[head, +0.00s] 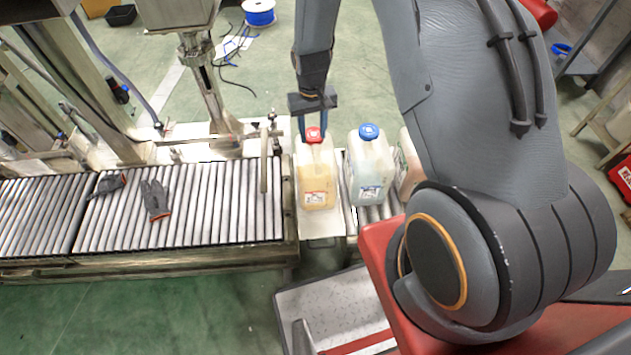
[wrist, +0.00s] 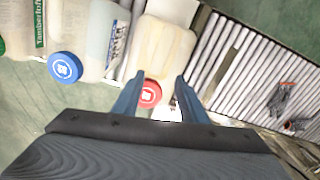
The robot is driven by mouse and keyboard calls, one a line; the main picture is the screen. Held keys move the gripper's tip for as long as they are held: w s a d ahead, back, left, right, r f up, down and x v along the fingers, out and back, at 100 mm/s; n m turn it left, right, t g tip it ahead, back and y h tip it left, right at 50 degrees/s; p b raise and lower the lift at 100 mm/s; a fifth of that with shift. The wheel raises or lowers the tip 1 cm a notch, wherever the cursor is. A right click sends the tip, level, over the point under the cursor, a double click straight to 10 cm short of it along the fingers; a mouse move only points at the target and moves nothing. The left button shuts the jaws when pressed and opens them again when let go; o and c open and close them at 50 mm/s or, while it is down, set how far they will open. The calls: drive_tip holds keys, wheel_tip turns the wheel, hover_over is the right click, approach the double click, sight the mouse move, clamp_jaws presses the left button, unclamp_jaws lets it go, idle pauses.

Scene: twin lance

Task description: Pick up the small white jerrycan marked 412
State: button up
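A whitish jerrycan (head: 317,172) with a red cap, yellowish contents and a red-and-white label stands upright on a pale plate between the roller sections. It also shows in the wrist view (wrist: 163,50). My gripper (head: 313,132) is right above it, pointing down, with its blue fingers apart on either side of the red cap (wrist: 150,93). In the wrist view my gripper (wrist: 157,90) shows a gap between the fingers; I cannot tell whether either touches the cap. A blue-capped jerrycan (head: 370,170) stands to its right. The number 412 is not legible on any jerrycan.
A third jerrycan (head: 405,165) is partly hidden behind my arm; a green cap (wrist: 2,46) shows at the wrist view's left edge. The roller conveyor (head: 215,205) on the left carries gloves (head: 156,199). A metal filling post (head: 205,90) stands behind it.

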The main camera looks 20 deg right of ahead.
sight(315, 144)
drive_tip(key=shift+w+d+f+p, duration=0.15)
drive_tip(key=shift+f+p, duration=0.2)
drive_tip(key=shift+f, duration=0.8)
drive_tip(key=shift+d+f+p, duration=0.1)
drive_tip(key=shift+f+p, duration=0.25)
drive_tip(key=shift+f, duration=0.8)
drive_tip(key=shift+w+d+f+p, duration=0.15)
drive_tip(key=shift+f+p, duration=0.2)
drive_tip(key=shift+f, duration=0.8)
clamp_jaws()
drive_tip(key=shift+r, duration=0.1)
